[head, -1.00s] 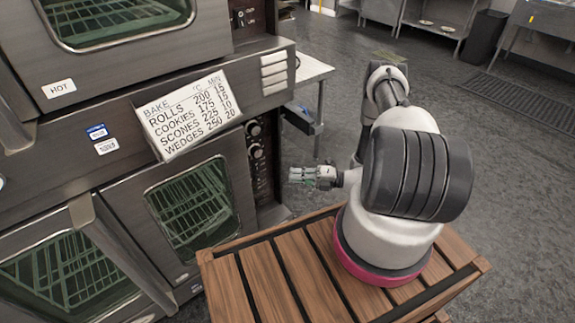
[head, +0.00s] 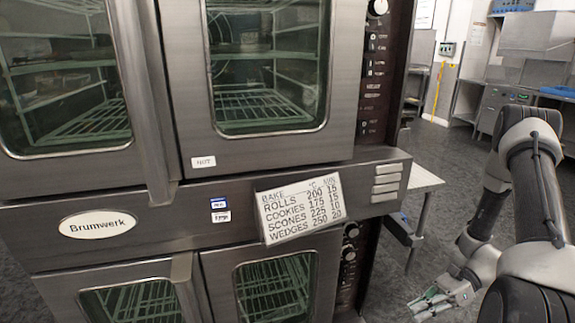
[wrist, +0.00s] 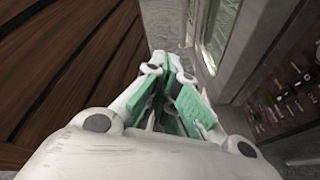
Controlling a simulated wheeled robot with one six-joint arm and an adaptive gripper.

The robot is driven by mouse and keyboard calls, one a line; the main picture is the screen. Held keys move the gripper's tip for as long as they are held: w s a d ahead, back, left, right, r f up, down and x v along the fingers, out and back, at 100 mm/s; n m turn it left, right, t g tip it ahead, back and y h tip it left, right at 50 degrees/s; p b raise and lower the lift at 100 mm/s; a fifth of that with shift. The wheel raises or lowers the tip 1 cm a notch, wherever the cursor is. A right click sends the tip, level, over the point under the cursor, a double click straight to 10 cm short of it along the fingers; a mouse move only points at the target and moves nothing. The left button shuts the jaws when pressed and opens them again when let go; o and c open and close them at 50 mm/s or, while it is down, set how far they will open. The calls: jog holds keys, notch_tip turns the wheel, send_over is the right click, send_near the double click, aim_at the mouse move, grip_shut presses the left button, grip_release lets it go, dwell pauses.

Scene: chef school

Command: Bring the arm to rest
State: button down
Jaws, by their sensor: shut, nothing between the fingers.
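My gripper (head: 432,302) is low at the right in the head view, beside the lower right front of the oven, with my arm bent above it. It is empty, and its green-padded fingers are shut. In the wrist view the gripper (wrist: 172,85) fills the middle, its fingers pointing away toward the floor strip beside the oven. No object is in the fingers. I cannot tell from the pictures how far the fingertips are from the oven.
A steel double oven (head: 118,220) with closed glass doors fills the left. A bake-time card (head: 300,208) is on its front. A small table (head: 422,180) stands right of it. Grey floor lies open behind. A slatted wooden surface (wrist: 65,65) is left in the wrist view.

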jog(key=s+d+r+n+h, duration=0.25)
jog(key=r+n+h, duration=0.35)
jog(key=r, duration=0.6)
jog(key=s+d+r+n+h, duration=0.1)
jog(key=d+r+n+h, duration=0.25)
jog(key=r+n, duration=0.6)
jog(key=s+a+r+n+t+h, duration=0.1)
jog(key=r+t, duration=0.3)
jog(key=r, duration=0.5)
jog(key=s+a+r+n+t+h, duration=0.2)
jog(key=s+a+r+n+t, duration=0.1)
jog(key=r, duration=0.6)
jog(key=shift+s+a+t, duration=0.15)
jog(key=shift+s+t, duration=0.2)
jog(key=shift+t, duration=0.05)
jog(key=shift+h, duration=0.25)
